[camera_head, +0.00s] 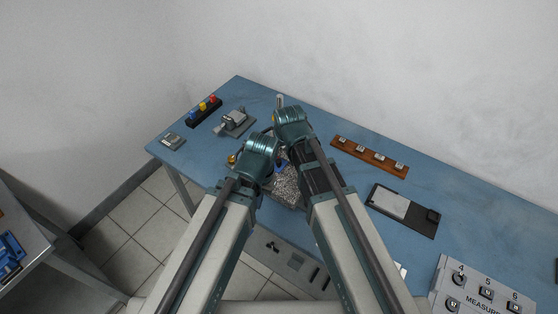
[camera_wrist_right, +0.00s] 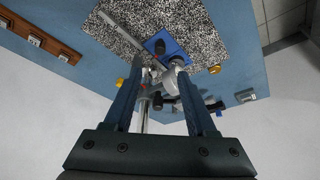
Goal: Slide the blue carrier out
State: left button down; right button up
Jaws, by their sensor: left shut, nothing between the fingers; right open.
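The blue carrier (camera_wrist_right: 172,45) lies on a speckled plate (camera_wrist_right: 135,20) in the right wrist view, with a round metal part at it. In the head view only a bit of blue (camera_head: 281,168) shows between my arms, above the speckled plate (camera_head: 287,188). My left gripper (camera_head: 264,158) is at the plate's left side, shut and empty; its fingertips are mostly hidden by its wrist. My right gripper (camera_wrist_right: 160,75) is open, its fingers apart on either side of metal parts near the carrier. I cannot tell whether it touches them.
Yellow knobs (camera_wrist_right: 214,69) stand at the plate's edge, and a metal post (camera_head: 280,101) rises behind my right wrist. A wooden strip with several small blocks (camera_head: 370,156) lies right, a black board with a pale plate (camera_head: 403,210) nearer. A grey fixture (camera_head: 234,122) stands at left.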

aim_at(279, 160)
jog(key=b+x, duration=1.1)
jog(key=x, duration=0.2)
jog(key=shift+s+f+b, duration=0.1)
jog(key=shift+f+b, duration=0.05)
jog(key=shift+b, duration=0.2)
jog(key=shift+c, duration=0.4)
grip_shut()
dwell(0.5)
